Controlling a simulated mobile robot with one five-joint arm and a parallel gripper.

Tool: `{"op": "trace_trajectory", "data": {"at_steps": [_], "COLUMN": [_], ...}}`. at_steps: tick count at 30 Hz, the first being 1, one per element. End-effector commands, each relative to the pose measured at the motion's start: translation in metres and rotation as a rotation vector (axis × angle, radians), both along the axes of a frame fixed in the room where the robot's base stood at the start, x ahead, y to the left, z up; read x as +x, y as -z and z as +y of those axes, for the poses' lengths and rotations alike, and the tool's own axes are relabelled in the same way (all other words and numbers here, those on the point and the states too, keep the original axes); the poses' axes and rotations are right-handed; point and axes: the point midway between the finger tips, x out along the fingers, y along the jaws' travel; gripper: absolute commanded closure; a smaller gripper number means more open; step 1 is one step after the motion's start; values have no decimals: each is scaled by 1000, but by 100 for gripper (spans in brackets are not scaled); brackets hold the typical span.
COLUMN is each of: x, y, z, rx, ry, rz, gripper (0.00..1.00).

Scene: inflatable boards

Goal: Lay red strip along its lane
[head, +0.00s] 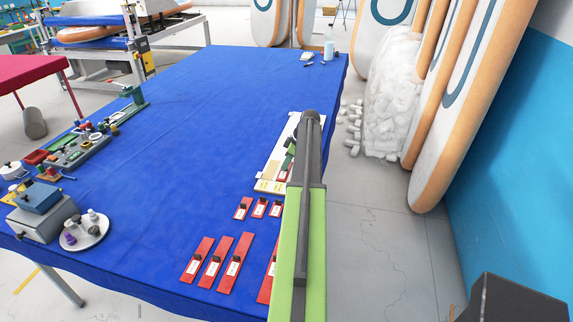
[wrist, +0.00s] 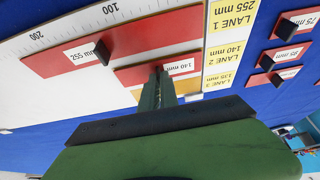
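The white lane board (head: 292,124) lies near the table's right edge and fills much of the wrist view (wrist: 45,104). A red strip marked 140 mm (wrist: 128,77) lies along the lane 2 label (wrist: 226,54), at or just above the board; any gap is unclear. My gripper (wrist: 159,82) has its green fingers close together on the strip's dark grip block, mostly hidden between them. Another red strip marked 255 mm (wrist: 120,38) lies in lane 1 beside it, with a free black block. In the head view my arm hides much of the board's right side.
Short red pieces (head: 259,208) and longer red strips (head: 213,262) lie on the blue table (head: 190,140) nearer me. A tool tray (head: 78,150), grey box (head: 43,219) and round plate (head: 85,236) stand at left. The table's middle is clear.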

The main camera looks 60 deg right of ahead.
Motion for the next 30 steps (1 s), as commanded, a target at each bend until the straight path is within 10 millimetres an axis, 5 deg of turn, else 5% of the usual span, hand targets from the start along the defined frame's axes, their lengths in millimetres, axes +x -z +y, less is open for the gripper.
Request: {"op": "trace_trajectory", "data": {"at_steps": [14,21,27,30], "x": [0,0,0,0], "y": [2,2,2,2], "z": [0,0,0,0], "rx": [0,0,0,0], "ry": [0,0,0,0], "rz": [0,0,0,0], "gripper": [100,70,70,58]}}
